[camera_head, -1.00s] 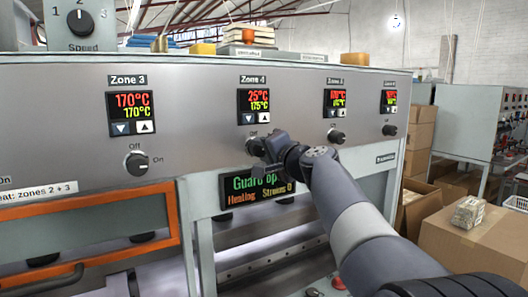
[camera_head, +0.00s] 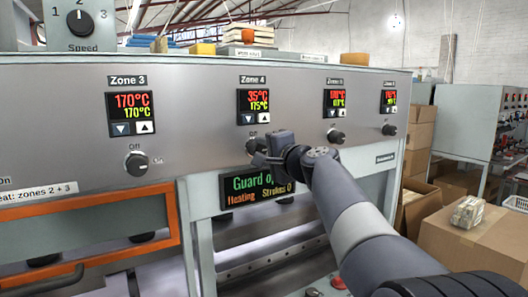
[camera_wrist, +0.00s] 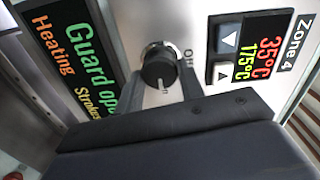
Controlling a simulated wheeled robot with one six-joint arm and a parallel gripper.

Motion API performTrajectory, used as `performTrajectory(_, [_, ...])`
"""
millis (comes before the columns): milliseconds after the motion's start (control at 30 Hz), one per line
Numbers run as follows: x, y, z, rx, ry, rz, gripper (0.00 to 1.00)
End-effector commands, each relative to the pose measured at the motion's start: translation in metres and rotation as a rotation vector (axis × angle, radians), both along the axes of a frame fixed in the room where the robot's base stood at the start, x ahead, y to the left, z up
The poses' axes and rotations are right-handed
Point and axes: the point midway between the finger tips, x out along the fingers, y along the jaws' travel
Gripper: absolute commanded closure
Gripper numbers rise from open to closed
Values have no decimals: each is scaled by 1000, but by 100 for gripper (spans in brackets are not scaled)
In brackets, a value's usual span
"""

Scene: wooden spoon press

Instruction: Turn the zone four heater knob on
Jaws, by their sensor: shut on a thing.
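The zone four heater knob (camera_wrist: 159,66) is a round black knob on the grey panel, below the Zone 4 display (camera_head: 253,106). The Zone 4 display reads 35°C in red over 175°C in green.
The Zone 3 knob (camera_head: 136,164) is to the left, and two more knobs (camera_head: 336,136) (camera_head: 390,130) are to the right. A status screen (camera_head: 252,188) with "Guard" and "Heating" sits just below my gripper. An orange-framed guard (camera_head: 95,199) is at the lower left.

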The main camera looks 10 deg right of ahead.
Motion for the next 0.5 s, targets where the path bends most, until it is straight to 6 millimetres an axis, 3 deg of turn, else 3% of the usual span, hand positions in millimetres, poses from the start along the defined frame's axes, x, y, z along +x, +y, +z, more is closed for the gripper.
performTrajectory(33, [0,0,-1,2,2,0,86])
performTrajectory(67, [0,0,-1,2,2,0,63])
performTrajectory(100, [0,0,-1,2,2,0,60])
performTrajectory(300, [0,0,0,1,1,0,43])
performTrajectory(500, [0,0,0,0,0,0,42])
